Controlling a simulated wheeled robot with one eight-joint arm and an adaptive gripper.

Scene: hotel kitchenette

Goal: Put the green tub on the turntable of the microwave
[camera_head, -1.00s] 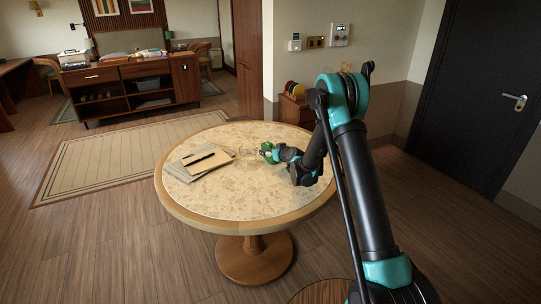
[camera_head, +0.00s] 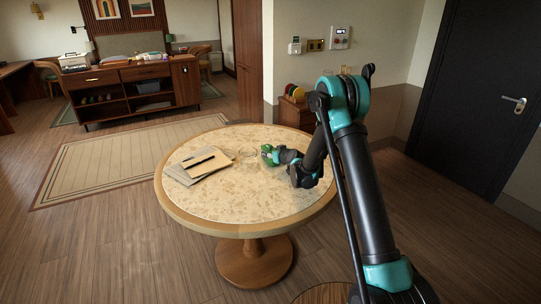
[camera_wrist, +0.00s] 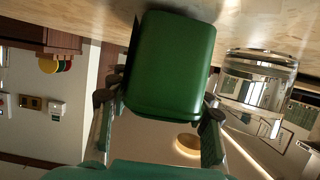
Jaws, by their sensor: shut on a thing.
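The green tub (camera_head: 267,152) is over the round table, at the tip of my arm in the head view. In the wrist view the tub (camera_wrist: 172,62) fills the upper middle, between the two fingers. My gripper (camera_wrist: 160,104) is shut on it, one finger on each side; in the head view my gripper (camera_head: 275,156) reaches in from the right. I cannot tell whether the tub touches the tabletop or is just above it. The microwave and its turntable are not in view.
A clear glass (camera_head: 249,155) stands on the round table (camera_head: 235,205) close beside the tub; it also shows in the wrist view (camera_wrist: 258,80). Papers with a dark pen (camera_head: 199,163) lie to its left. The table's front is clear.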

